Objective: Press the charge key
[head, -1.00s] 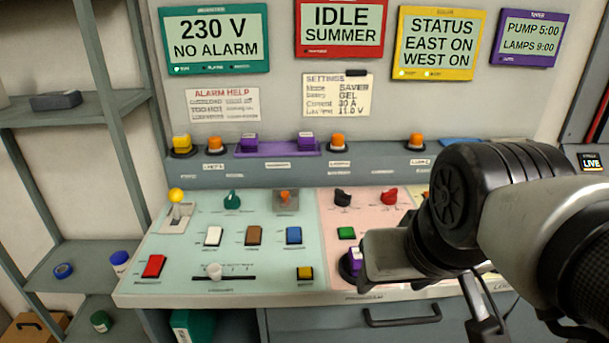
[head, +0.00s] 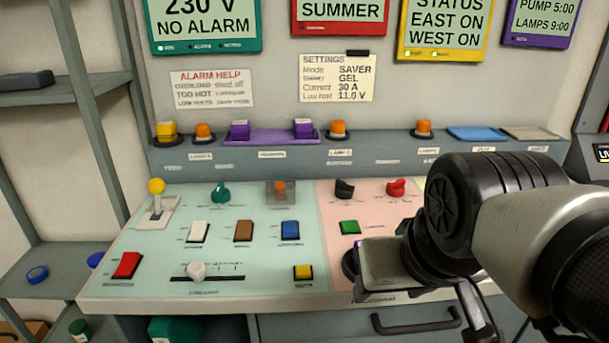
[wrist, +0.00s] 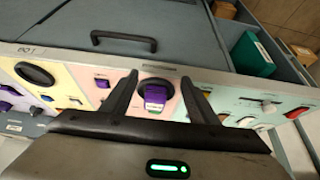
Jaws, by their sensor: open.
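The console (head: 210,295) carries several keys with labels too small to read, so I cannot tell which is marked charge. A purple key on a round black base (wrist: 155,94) shows between my open fingers in the wrist view, at the pink panel's front. White (head: 198,231), brown (head: 243,231), blue (head: 290,230), red (head: 126,265) and yellow (head: 303,272) keys sit left.
A yellow-balled lever (head: 157,188) and a white slider (head: 197,270) stand on the left panel. Dark (head: 344,189) and red (head: 396,187) knobs are behind my gripper. A drawer handle (head: 416,321) is below the console's front edge. The settings note (head: 337,78) hangs above.

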